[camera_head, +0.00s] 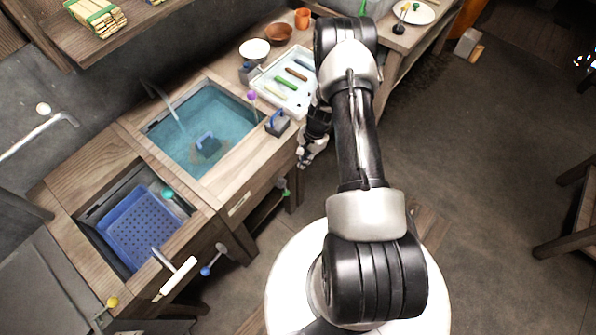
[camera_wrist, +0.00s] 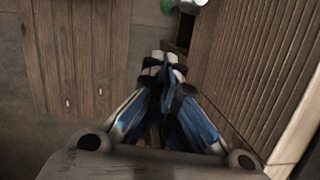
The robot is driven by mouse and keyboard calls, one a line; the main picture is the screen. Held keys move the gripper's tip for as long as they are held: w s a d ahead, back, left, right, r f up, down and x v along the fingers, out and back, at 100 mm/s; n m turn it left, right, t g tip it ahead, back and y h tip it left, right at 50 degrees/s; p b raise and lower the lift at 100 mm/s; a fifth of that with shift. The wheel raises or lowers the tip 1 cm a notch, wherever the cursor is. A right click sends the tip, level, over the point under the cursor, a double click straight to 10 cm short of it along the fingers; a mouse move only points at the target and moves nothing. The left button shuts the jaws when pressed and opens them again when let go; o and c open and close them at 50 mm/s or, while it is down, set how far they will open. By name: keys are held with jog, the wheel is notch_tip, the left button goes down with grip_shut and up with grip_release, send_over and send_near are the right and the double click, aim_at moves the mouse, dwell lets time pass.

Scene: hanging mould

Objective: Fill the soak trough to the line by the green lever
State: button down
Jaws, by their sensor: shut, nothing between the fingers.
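A trough of blue-green water (camera_head: 225,115), which looks like the soak trough, is set in the wooden bench. I cannot make out a fill line. The green lever (camera_head: 286,192) is on the bench front, below the trough's right side; a green knob also shows at the top of the wrist view (camera_wrist: 167,5). My gripper (camera_head: 303,160) is shut and empty, above and slightly right of the green lever, apart from it. It also shows in the wrist view (camera_wrist: 163,62).
A second basin holds a blue perforated tray (camera_head: 140,225). A blue-knobbed lever (camera_head: 206,271) and a yellow-knobbed one (camera_head: 112,302) are on the bench's front and left. A white tool tray (camera_head: 262,82) and bowls stand beyond the trough.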

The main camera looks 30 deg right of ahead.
jog(key=a+b+x, duration=0.2)
jog(key=x, duration=1)
jog(key=shift+s+a+r+b, duration=0.2)
jog(key=shift+s+a+b, duration=0.1)
jog(key=shift+a+b, duration=0.05)
